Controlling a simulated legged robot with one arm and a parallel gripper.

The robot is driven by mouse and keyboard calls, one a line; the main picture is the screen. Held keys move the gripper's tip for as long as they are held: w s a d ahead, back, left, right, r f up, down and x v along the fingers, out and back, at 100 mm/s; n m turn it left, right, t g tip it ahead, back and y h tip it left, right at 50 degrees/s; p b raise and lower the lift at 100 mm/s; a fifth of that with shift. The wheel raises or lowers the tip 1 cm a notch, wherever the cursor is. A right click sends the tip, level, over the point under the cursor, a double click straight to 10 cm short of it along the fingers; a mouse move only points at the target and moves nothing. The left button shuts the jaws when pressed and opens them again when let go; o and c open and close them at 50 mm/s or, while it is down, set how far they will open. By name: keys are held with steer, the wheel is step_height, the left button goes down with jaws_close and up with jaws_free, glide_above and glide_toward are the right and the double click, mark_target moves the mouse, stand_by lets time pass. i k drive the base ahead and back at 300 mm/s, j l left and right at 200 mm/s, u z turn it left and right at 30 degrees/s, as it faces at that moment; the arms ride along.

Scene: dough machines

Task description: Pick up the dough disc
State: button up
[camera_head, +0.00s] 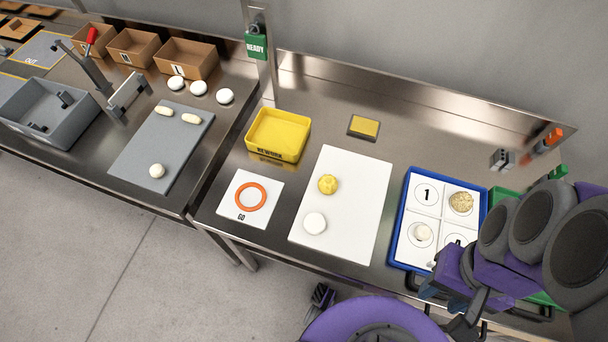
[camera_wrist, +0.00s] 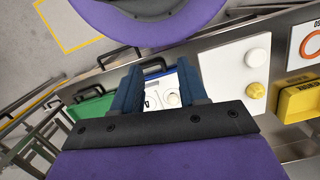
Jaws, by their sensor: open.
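A flat white disc (camera_head: 315,223) lies on the near part of the white board (camera_head: 358,170), with a lumpy yellow piece (camera_head: 328,184) just behind it. Both also show at the right of the wrist view, the disc (camera_wrist: 257,56) above the yellow piece (camera_wrist: 257,89). The blue-rimmed tray (camera_head: 402,222) holds a speckled beige disc (camera_head: 461,202) at upper right and a pale round piece (camera_head: 423,232) at lower left. I cannot tell which is the dough disc. My gripper (camera_wrist: 158,78) is open and empty; the tray shows beyond its fingers. My arm hides the tray's right side.
A yellow bin (camera_head: 278,135), a card with an orange ring (camera_head: 250,197) and a small yellow pad (camera_head: 364,127) stand on the steel table. A post with a green READY sign (camera_head: 256,46) rises behind. Another table with dough pieces is at left.

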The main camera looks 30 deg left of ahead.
mark_target(314, 223)
steer(key=k+j+u, duration=0.1)
steer(key=u, duration=1.2)
steer(key=k+j+z, duration=0.15)
steer(key=z, duration=1.35)
steer(key=j+u, duration=0.2)
steer(key=u, duration=0.3)
steer(key=j+u, duration=0.25)
steer(key=u, duration=0.25)
steer(key=j, duration=0.7)
steer(key=k+j, duration=0.1)
steer(key=j, duration=0.6)
steer(key=z, duration=0.05)
